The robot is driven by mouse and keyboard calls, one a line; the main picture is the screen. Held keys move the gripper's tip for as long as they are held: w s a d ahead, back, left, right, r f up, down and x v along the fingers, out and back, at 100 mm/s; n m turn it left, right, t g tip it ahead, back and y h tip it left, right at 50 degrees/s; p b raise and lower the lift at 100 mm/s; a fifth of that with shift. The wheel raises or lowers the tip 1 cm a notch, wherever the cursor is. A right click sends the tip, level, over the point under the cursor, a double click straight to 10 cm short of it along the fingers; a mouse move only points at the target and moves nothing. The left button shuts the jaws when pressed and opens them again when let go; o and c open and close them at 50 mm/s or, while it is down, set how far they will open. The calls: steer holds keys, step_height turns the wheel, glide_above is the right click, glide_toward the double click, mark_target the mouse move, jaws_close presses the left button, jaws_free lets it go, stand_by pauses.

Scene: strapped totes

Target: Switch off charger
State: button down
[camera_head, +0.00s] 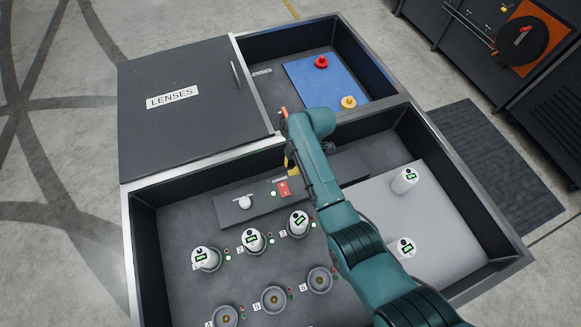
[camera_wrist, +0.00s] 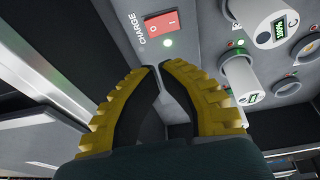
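The charger panel (camera_head: 240,207) is a dark strip at the back of the front tote. Its red rocker switch (camera_head: 284,188) also shows in the wrist view (camera_wrist: 161,23), beside the word CHARGE. In the head view my arm mostly hides the gripper, with some yellow (camera_head: 291,163) behind the switch.
White cells stand in the charging sockets, one at the left (camera_head: 205,258); the front sockets (camera_head: 274,299) are empty. Two more cells stand on a grey pad (camera_head: 447,215). A closed LENSES lid (camera_head: 190,125) and an open bin with a blue mat (camera_head: 322,85) lie behind.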

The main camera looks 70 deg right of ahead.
steer(key=shift+f+b, duration=0.25)
steer(key=shift+b, duration=0.6)
steer(key=b, duration=0.9)
glide_toward(282, 187)
steer(key=x, duration=0.7)
steer(key=shift+a, duration=0.15)
steer(key=shift+f, duration=0.35)
